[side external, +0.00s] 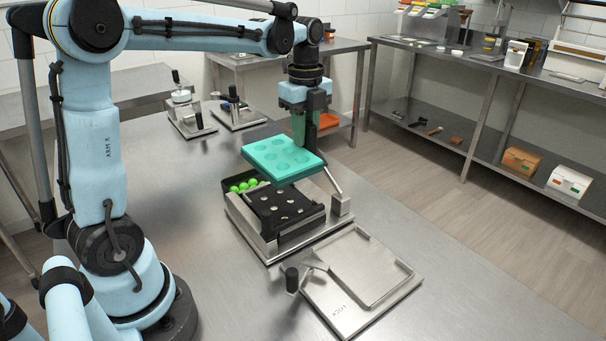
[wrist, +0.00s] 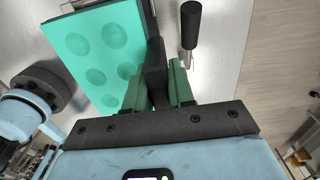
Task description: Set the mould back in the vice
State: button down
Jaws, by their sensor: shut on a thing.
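The mould is a teal slab (side external: 283,158) with several round cavities on top. My gripper (side external: 299,138) is shut on the mould near its far edge and holds it, slightly tilted, in the air above the vice. In the wrist view the mould (wrist: 97,57) fills the upper left and the green finger pads (wrist: 160,88) close at its edge. The vice (side external: 268,240) is a metal block on the table with a dark bed dotted with light round spots. Its lever stands at the right side. The mould hides the back part of the bed.
Green balls (side external: 243,186) lie in a dark tray just left behind the vice bed. A metal plate with a raised rim (side external: 362,280) lies in front, with a black-knobbed handle (side external: 292,279) beside it. Two small fixtures (side external: 190,115) stand farther back. The table left of the vice is clear.

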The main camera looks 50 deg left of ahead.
jog(key=shift+r, duration=0.7)
jog(key=shift+r, duration=0.1)
jog(key=shift+r, duration=2.4)
jog(key=c, duration=1.6)
grip_release()
grip_shut()
